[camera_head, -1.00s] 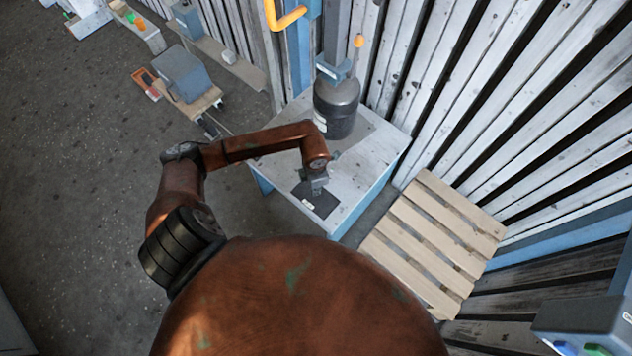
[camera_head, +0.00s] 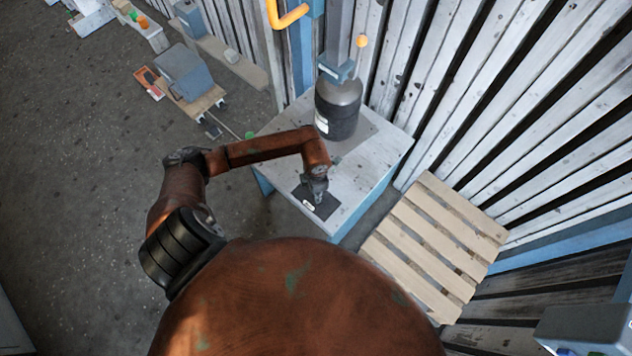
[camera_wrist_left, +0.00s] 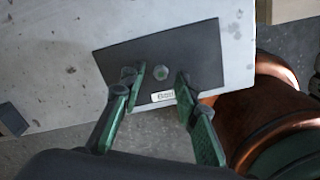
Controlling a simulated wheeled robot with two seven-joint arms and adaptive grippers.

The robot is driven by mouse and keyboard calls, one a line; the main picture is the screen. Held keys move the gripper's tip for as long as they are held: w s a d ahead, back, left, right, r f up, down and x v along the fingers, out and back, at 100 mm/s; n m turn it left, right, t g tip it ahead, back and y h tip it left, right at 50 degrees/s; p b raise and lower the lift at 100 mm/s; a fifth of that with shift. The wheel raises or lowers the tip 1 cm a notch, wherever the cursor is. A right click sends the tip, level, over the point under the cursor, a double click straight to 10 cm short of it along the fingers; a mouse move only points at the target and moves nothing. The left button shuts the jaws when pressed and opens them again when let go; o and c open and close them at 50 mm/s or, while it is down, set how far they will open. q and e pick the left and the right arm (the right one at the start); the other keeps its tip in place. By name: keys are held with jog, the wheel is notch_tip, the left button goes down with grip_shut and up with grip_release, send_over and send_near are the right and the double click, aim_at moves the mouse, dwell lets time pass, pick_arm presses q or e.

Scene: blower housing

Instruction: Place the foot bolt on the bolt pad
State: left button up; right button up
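The bolt pad is a dark flat rectangle with a small white label on the table near its front edge; it shows in the head view (camera_head: 325,209) and the left wrist view (camera_wrist_left: 206,50). My left gripper (camera_head: 317,199) is low over the pad. My right gripper is not in view.
A dark cylindrical housing (camera_head: 338,108) stands at the back of the table (camera_head: 358,185). A small green item (camera_head: 250,135) is at the table's left edge. A wooden pallet (camera_head: 437,245) lies to the right, by the slatted wall (camera_head: 500,90).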

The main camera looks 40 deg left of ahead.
pick_arm(q)
notch_tip(320, 180, up, 12)
jog(key=p, duration=0.3)
jog(key=shift+r, duration=0.2)
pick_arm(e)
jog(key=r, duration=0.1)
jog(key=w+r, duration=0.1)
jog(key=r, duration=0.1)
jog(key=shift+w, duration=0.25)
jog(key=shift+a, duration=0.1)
